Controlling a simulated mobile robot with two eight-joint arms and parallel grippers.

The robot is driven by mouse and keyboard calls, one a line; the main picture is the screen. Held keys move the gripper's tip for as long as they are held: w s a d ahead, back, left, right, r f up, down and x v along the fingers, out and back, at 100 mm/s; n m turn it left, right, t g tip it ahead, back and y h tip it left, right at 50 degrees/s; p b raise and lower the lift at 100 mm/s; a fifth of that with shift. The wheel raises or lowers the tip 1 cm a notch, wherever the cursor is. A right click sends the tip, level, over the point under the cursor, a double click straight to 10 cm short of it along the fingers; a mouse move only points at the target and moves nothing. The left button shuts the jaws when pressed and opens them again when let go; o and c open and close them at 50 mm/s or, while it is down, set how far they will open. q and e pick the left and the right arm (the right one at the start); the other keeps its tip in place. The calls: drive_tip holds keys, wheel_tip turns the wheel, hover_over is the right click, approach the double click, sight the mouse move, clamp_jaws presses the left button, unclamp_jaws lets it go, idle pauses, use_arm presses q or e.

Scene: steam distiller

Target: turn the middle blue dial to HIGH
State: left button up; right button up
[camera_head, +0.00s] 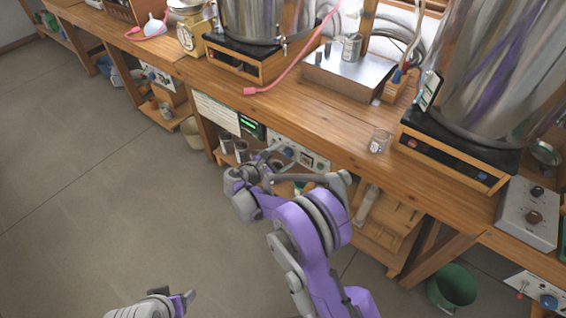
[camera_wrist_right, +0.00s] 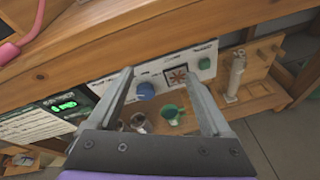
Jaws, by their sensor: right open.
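The middle blue dial (camera_wrist_right: 146,91) sits on a white control panel (camera_wrist_right: 204,54) under the bench's front edge. In the wrist view it shows between the fingers of my right gripper (camera_wrist_right: 158,74), nearer the left finger. The gripper is open and empty, and I see no contact with the dial. I cannot read the dial's setting. In the head view my right gripper (camera_head: 272,160) is in front of the panel (camera_head: 310,157), and the blue dial (camera_head: 288,153) shows just beside it. My left gripper (camera_head: 186,301) is low at the bottom edge, its jaws unclear.
A green-lit display (camera_wrist_right: 66,104) is left of the panel, and a green knob (camera_wrist_right: 204,63) is on it. Cups and a green item (camera_wrist_right: 172,113) stand on the shelf below. The wooden bench edge (camera_head: 330,148) overhangs the panel. The floor in front is clear.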

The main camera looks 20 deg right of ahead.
sight(286, 155)
drive_tip(key=w+a+f+n+t+h+b, duration=0.25)
drive_tip(key=a+f+n, duration=0.3)
drive_tip(key=f, duration=0.65)
use_arm(q)
wheel_tip(286, 155, down, 5)
drive_tip(key=shift+w+r+b, duration=0.1)
drive_tip(key=shift+b, duration=0.35)
use_arm(e)
drive_tip(key=x, duration=1)
drive_tip(key=shift+w+r, duration=0.15)
drive_tip(key=shift+r, duration=0.05)
clamp_jaws()
